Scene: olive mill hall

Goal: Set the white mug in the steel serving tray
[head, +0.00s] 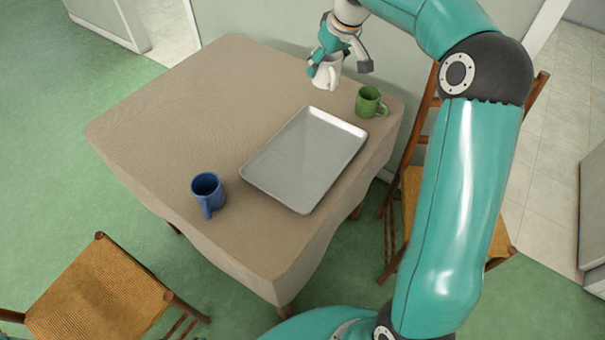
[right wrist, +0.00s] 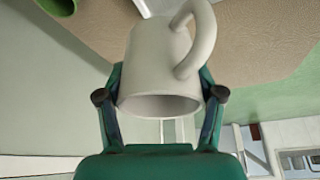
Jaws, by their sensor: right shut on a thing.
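The white mug (head: 327,75) is at the far edge of the table, beyond the tray. It fills the right wrist view (right wrist: 165,65), with its open mouth toward the camera and its handle on the right. My right gripper (head: 340,67) is shut on the mug, with a finger on each side of it. Whether the mug's base touches the cloth is not clear. The steel serving tray (head: 290,165) lies flat and empty on the right half of the table. My left gripper is not in view.
A green mug (head: 368,102) stands close to the tray's far right corner. A blue mug (head: 207,192) stands left of the tray near the table's front edge. The cloth-covered table (head: 190,105) is clear on its left side. Wooden chairs stand at front left and right.

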